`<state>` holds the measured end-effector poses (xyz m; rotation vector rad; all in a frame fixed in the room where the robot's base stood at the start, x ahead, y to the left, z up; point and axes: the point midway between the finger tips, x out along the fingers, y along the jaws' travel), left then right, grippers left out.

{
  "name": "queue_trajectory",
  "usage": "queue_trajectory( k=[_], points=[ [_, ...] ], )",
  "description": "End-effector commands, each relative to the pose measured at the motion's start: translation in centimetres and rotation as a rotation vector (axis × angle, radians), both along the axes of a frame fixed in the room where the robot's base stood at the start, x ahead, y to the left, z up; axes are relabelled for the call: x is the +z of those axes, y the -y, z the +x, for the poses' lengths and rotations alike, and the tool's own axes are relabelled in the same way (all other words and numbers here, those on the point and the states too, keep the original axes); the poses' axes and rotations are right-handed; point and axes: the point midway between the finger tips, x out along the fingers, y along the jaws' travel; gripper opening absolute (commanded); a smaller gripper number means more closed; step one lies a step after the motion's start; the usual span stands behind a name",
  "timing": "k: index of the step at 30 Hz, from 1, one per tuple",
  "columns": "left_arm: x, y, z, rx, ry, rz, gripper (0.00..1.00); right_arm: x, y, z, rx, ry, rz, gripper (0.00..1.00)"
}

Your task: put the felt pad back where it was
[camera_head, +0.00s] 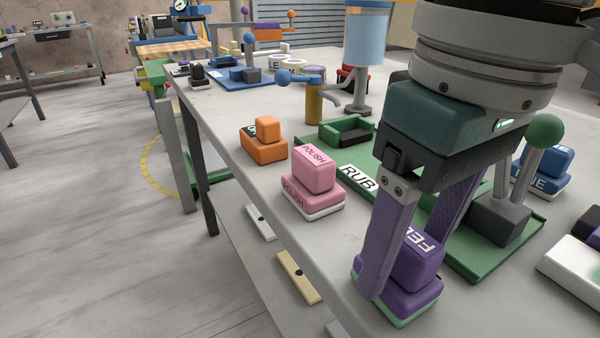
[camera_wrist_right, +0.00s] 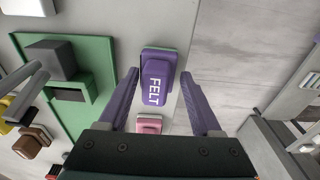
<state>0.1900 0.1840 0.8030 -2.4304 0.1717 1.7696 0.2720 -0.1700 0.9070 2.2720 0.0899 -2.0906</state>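The felt pad (camera_head: 420,262) is a purple block with a raised grip lettered FELT and a pale green underside. It sits on the stone-grey bench top near the front edge, and shows between the fingertips in the wrist view (camera_wrist_right: 154,80). My right gripper (camera_head: 408,260) is open, pointing down, with one purple finger on each side of the pad; gaps show between fingers and grip in the wrist view (camera_wrist_right: 159,74). The near finger hides part of the pad. My left gripper is not in view.
A pink POLISH pad (camera_head: 312,180) and an orange pad (camera_head: 264,142) stand along the same edge. A green tray (camera_head: 352,156) marked RUB and a green board with a grey block (camera_head: 502,218) and lever lie behind. A blue pad (camera_head: 540,172) stands at right.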

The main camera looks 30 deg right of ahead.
Motion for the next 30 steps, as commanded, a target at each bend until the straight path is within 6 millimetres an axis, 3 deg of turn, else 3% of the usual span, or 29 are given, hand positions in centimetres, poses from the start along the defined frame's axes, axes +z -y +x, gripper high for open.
queue_trajectory(
  k=[10, 21, 25, 30],
  points=[
    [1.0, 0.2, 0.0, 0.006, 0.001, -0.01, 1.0, 0.7, 0.0, 0.0, 0.0, -0.002, 0.0, 0.67],
    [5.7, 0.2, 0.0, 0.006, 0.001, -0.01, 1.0, 9.0, 0.1, -0.6, 0.001, 0.003, 0.0, 0.67],
    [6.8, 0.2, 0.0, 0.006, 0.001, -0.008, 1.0, 11.0, 0.1, -0.8, 0.0, 0.003, 0.0, 0.67],
    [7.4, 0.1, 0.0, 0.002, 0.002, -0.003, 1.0, 12.2, 0.1, -1.0, 0.0, 0.0, 0.0, 0.67]
  ],
)
